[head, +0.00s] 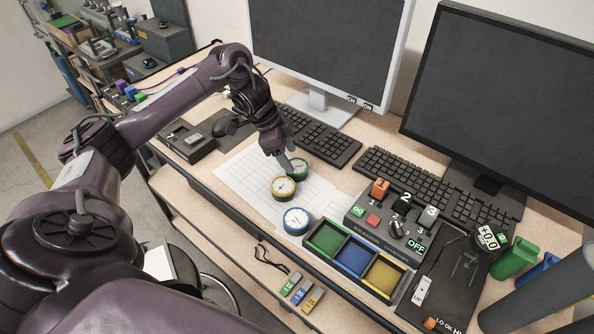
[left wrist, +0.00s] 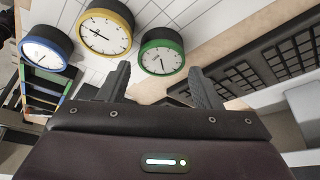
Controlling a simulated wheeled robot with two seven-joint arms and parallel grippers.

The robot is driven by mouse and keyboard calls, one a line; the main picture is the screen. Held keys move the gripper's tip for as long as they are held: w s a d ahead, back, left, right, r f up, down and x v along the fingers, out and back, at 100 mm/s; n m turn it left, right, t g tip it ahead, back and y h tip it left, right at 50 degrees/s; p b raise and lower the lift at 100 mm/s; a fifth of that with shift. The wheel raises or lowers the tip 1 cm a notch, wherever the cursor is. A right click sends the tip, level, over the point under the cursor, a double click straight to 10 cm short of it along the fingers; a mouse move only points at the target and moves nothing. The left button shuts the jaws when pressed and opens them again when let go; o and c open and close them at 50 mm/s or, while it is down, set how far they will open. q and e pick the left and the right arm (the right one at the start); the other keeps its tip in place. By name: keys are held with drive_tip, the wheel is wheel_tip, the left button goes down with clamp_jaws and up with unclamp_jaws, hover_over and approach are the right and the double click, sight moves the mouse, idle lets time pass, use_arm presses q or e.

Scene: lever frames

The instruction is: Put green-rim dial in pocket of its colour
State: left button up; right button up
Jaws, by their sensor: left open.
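The green-rim dial (head: 299,168) stands on the white sheet, its far-left part hidden by my left gripper. My left gripper (head: 284,160) is open above and beside it. In the left wrist view the green-rim dial (left wrist: 162,52) shows between the open fingers (left wrist: 160,86), beyond their tips; I cannot tell whether they touch it. A yellow-rim dial (head: 284,188) stands close beside it, and a blue-rim dial (head: 296,221) is nearer the table's front edge. A black tray has an empty green pocket (head: 327,239), blue pocket (head: 355,257) and yellow pocket (head: 383,275). My right gripper is out of view.
A grey switch box (head: 385,228) with an orange lever stands behind the tray. Keyboards (head: 322,138) and two monitors (head: 316,45) line the back. The white sheet (head: 240,182) has free room left of the dials. Small coloured blocks (head: 301,293) lie below the front edge.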

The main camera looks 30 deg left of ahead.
sight(297, 166)
use_arm(q)
drive_tip(key=p+x, duration=0.1)
drive_tip(key=x, duration=0.3)
drive_tip(key=shift+w+r, duration=0.1)
drive_tip(key=shift+w, duration=0.1)
drive_tip(key=c, duration=0.7)
drive_tip(key=shift+r, duration=0.1)
